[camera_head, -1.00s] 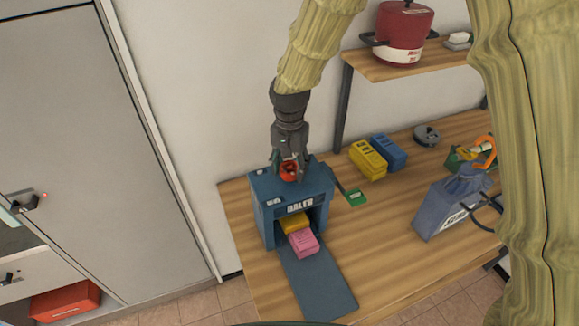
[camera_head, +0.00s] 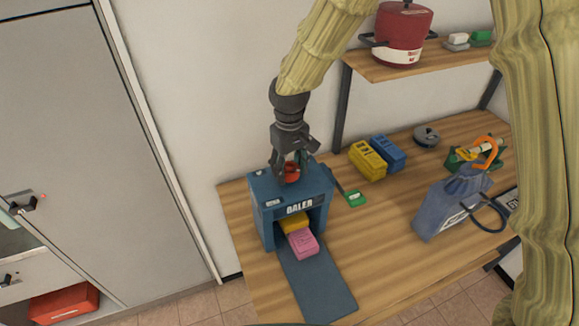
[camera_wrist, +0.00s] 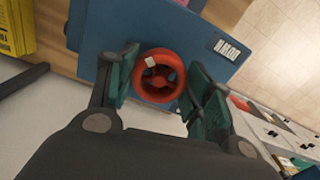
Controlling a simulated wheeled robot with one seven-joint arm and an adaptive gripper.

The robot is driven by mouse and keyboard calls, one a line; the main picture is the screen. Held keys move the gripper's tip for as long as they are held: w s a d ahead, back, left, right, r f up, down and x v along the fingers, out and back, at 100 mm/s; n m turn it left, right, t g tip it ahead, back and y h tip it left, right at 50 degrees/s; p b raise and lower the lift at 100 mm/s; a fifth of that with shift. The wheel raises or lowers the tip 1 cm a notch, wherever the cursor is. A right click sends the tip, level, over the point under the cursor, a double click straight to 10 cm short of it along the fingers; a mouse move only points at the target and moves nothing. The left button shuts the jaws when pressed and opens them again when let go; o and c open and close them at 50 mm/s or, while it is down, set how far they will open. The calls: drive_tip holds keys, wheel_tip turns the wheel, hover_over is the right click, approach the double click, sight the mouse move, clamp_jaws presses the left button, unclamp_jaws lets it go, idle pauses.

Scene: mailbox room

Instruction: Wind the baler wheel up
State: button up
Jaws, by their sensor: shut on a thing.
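The blue baler (camera_head: 262,207) stands on the left part of the wooden table, with a dark flat ramp (camera_head: 318,287) at its front. Its red wheel (camera_head: 291,173) is on top; it also shows in the wrist view (camera_wrist: 146,92) as a spoked ring with a small pale mark on its rim. My gripper (camera_head: 290,168) points down over the baler, its fingers on either side of the wheel and shut on it. A yellow block (camera_head: 293,222) sits in the baler's opening, with a pink block (camera_head: 303,243) in front of it. A green-ended lever (camera_head: 356,198) sticks out at the right.
Yellow (camera_head: 367,160) and blue (camera_head: 387,153) blocks lie behind right of the baler. A grey-blue bag-shaped object (camera_head: 452,203) stands farther right. A shelf (camera_head: 425,62) with a red pot (camera_head: 403,33) is above. A grey door (camera_head: 80,130) is left.

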drive_tip(key=n, duration=0.4)
drive_tip(key=shift+f+n, duration=0.1)
drive_tip(key=shift+n, duration=0.2)
drive_tip(key=n+p, duration=0.1)
drive_tip(key=n, duration=0.3)
drive_tip(key=shift+n, duration=0.3)
drive_tip(key=n, duration=0.4)
drive_tip(key=shift+n+p, duration=0.3)
drive_tip(key=shift+p, duration=0.05)
drive_tip(key=n, duration=1.3)
drive_tip(key=shift+n, duration=0.3)
drive_tip(key=n, duration=0.4)
drive_tip(key=shift+n, duration=2.2)
